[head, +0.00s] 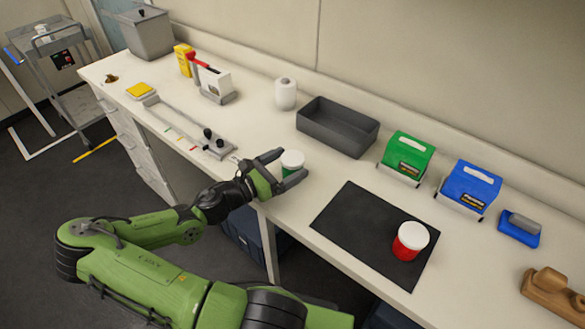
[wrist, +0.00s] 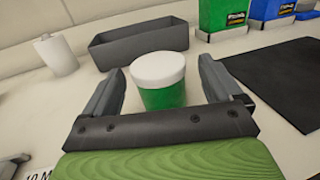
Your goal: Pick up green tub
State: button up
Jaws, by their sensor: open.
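The green tub (head: 291,169) has a white lid and stands upright on the pale bench. In the wrist view the green tub (wrist: 161,88) sits between the two fingers, with a gap showing on each side. My gripper (head: 283,167) is open around the tub, and it also shows open in the wrist view (wrist: 160,85). In the head view the near finger hides part of the tub's green side.
A grey tray (head: 338,130) stands behind the tub. A black mat (head: 350,225) with a red tub (head: 408,245) lies to the right. A paper roll (head: 286,94) stands behind. A metal rack with dark knobs (head: 200,140) lies to the left.

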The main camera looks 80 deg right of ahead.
aim_at(298, 158)
jog(key=x, duration=0.4)
jog(key=shift+d+b, duration=0.2)
jog(key=shift+b, duration=0.15)
jog(key=shift+a, duration=0.1)
jog(key=c, duration=1.1)
